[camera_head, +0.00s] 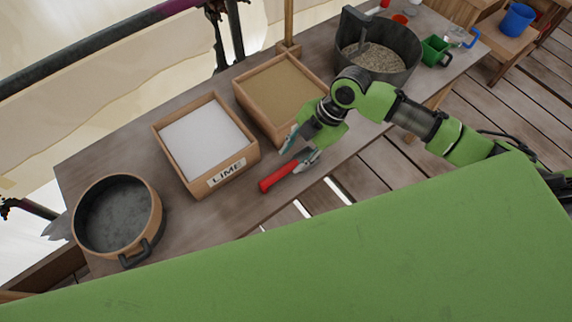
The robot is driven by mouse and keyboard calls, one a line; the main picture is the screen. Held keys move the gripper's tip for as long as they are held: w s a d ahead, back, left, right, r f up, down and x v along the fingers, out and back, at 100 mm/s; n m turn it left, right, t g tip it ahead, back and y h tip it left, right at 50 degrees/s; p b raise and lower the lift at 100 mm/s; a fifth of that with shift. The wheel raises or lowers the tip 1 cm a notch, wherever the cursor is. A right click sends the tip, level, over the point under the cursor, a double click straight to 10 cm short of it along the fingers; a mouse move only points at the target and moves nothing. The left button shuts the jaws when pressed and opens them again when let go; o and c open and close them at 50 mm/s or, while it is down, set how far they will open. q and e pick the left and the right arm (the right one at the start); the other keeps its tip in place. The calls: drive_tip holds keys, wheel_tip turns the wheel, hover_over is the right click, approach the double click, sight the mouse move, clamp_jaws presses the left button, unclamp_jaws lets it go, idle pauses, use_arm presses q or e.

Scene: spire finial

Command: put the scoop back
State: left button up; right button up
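A tool with a red handle (278,176) lies at the table's front edge, right of the box labelled LIME; it may be the scoop, but its grey metal end is partly hidden by my gripper. My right gripper (295,156) is just above and beside this tool, its two fingers spread apart. I cannot tell whether a finger touches the tool. My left gripper is not in view.
The white-filled LIME box (159,141) and a sand-filled wooden box (240,95) stand mid-table. A round pan (152,214) is at the left end. A green cup (434,50) is right of the bucket. Bare wood (205,225) shows in front of the LIME box.

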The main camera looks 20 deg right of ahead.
drive_tip(key=shift+v, duration=2.3)
